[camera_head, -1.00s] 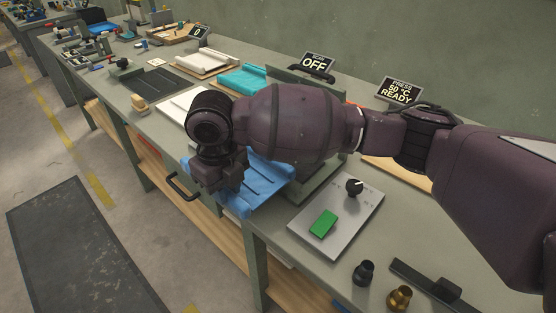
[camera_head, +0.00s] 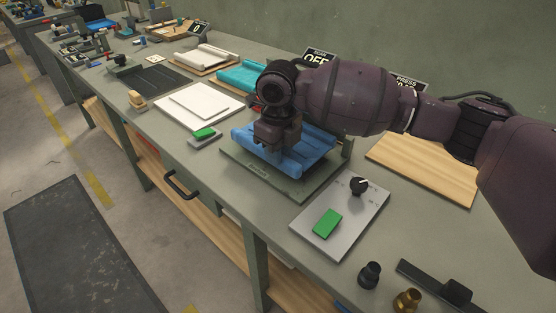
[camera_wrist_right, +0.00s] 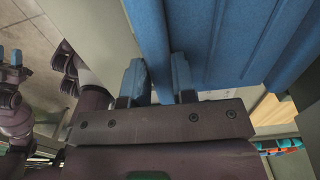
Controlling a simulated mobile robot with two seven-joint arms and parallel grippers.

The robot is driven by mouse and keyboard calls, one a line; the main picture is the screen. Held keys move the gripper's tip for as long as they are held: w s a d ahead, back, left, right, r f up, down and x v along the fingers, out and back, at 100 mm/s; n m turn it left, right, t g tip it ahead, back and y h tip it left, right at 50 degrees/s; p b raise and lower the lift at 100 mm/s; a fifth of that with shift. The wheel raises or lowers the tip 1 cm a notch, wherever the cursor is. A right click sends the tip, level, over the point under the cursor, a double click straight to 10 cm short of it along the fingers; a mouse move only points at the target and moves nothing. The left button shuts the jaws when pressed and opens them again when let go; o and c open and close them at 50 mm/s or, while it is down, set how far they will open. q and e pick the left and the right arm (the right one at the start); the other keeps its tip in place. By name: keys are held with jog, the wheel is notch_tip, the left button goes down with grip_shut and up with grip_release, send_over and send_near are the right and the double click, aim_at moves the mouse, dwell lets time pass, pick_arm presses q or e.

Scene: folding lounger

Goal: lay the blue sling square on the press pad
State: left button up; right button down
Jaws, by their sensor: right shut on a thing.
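The blue sling (camera_head: 312,152) is a ribbed blue piece with rolled edges. It is over the grey-green press pad (camera_head: 300,190), which has a small label on its front edge. It looks roughly in line with the pad; I cannot tell whether it touches it. My right gripper (camera_head: 275,146) is shut on the sling's near left edge. In the right wrist view the rolled edge of the sling (camera_wrist_right: 225,40) passes between the two fingers of the gripper (camera_wrist_right: 158,78). My right arm hides the sling's far side.
A control plate (camera_head: 345,215) with a green switch and black knob lies right of the pad. A small green-button box (camera_head: 205,135) and white sheets (camera_head: 195,105) lie left. A wooden board (camera_head: 425,168) is at right. Black and brass fittings stand near the front right.

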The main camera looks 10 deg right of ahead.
jog(key=shift+f, duration=1.3)
jog(key=shift+f, duration=0.2)
jog(key=c, duration=0.9)
grip_release()
jog(key=shift+c, duration=0.2)
notch_tip(320, 180, up, 12)
jog(key=p, duration=0.1)
jog(key=shift+r+p, duration=0.2)
jog(key=shift+p, duration=0.15)
jog(key=shift+s, duration=0.1)
